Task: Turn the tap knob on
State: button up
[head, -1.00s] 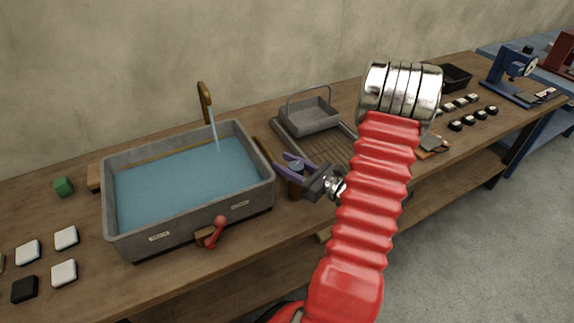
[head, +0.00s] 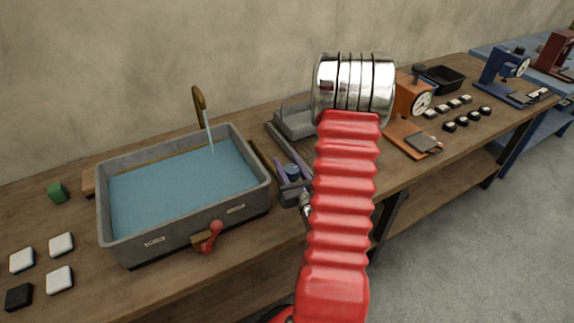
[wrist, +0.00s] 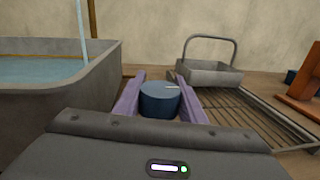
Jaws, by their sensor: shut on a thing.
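The tap knob (wrist: 160,99) is a blue round cap with a pale mark on its top at the right edge. It also shows in the head view (head: 292,171), right of the sink. My gripper (wrist: 158,84) has its two purple fingers on either side of the knob, shut on it. The gripper's dark body shows in front of the knob in the head view. A grey sink basin (head: 112,240) holds blue water (head: 185,180). The brass spout (head: 199,98) stands behind it, and a stream of water (head: 209,133) runs down into the basin.
A red-handled lever (head: 211,236) is on the sink's front. A drying rack (wrist: 235,112) with a handled grey tray (wrist: 208,74) stands right of the knob. An orange scale (head: 409,96) is farther right. White and black blocks lie at the left front.

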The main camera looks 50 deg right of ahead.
jog(key=shift+d+r+m+g+h, duration=0.15)
jog(key=shift+m+g+h, duration=0.25)
jog(key=shift+h, duration=0.3)
jog(key=o, duration=0.8)
jog(key=shift+c, duration=0.2)
